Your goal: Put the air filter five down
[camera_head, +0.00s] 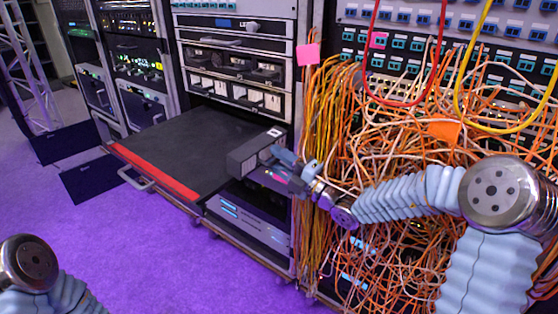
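A dark grey box (247,154), which I take to be air filter five, has a small white marker on top. It is at the right edge of a black pull-out shelf (185,145) with a red front strip. My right gripper (278,166) comes in from the right and its fingers are closed around the right end of the box. Whether the box touches the shelf or hangs just above it I cannot tell. Only a joint of my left arm shows at the bottom left; its gripper is out of view.
A dense tangle of orange and white cables (400,130) hangs right of the shelf, close to my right arm. Rack units (235,60) stand above the shelf. Most of the shelf top is bare. Purple carpet (150,240) is open in front.

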